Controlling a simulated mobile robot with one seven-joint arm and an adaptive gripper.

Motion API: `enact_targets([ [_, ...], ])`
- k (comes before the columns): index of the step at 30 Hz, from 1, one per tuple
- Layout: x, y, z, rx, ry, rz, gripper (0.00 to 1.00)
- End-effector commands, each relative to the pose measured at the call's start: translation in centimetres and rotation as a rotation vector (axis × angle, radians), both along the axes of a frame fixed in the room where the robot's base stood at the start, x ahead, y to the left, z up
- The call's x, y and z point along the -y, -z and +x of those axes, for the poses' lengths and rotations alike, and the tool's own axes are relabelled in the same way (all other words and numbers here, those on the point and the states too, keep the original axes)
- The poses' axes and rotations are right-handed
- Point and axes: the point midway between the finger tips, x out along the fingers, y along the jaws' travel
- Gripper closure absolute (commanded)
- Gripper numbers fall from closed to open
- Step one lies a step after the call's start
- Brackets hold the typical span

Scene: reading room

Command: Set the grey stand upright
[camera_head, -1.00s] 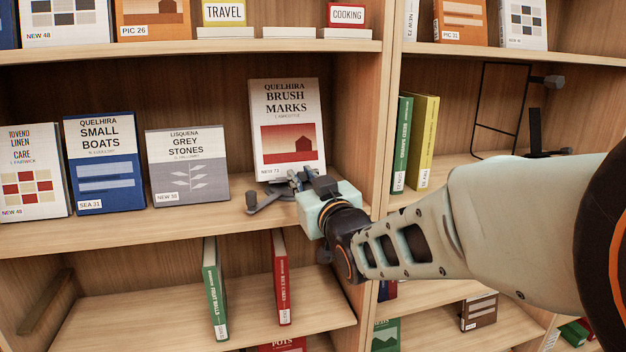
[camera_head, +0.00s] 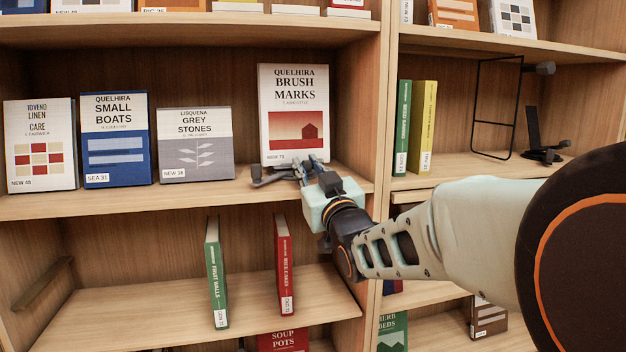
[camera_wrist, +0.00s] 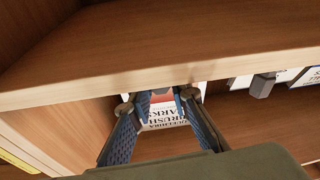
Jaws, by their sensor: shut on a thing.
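The grey stand (camera_head: 268,178) shows in the head view as a low grey piece with knobbed ends, on the middle shelf in front of the white "Brush Marks" book (camera_head: 292,115). My gripper (camera_head: 310,168) is at the book's lower right corner, shut on the stand's right part; the fingers hide most of that part. In the wrist view my gripper (camera_wrist: 158,97) has its blue-padded fingers before the upside-down book cover (camera_wrist: 168,112). A grey block (camera_wrist: 262,86), which looks like an end of the stand, shows to the right there. I cannot make out an upright part of the stand.
"Grey Stones" (camera_head: 196,145) and "Small Boats" (camera_head: 115,138) stand left on the same shelf (camera_head: 120,203), whose front edge is close below my gripper. A vertical divider (camera_head: 378,90) is just right. A black stand (camera_head: 535,135) and wire frame (camera_head: 480,100) are in the right bay.

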Motion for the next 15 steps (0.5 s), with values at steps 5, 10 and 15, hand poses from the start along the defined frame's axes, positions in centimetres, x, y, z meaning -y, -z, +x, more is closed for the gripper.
enact_targets([
  [5, -0.11, 0.06, -0.09, 0.02, -0.002, 0.006, 1.0],
  [10, -0.11, -0.04, -0.11, 0.021, -0.002, 0.006, 1.0],
  [15, -0.11, 0.01, -0.11, 0.02, -0.003, 0.006, 0.81],
])
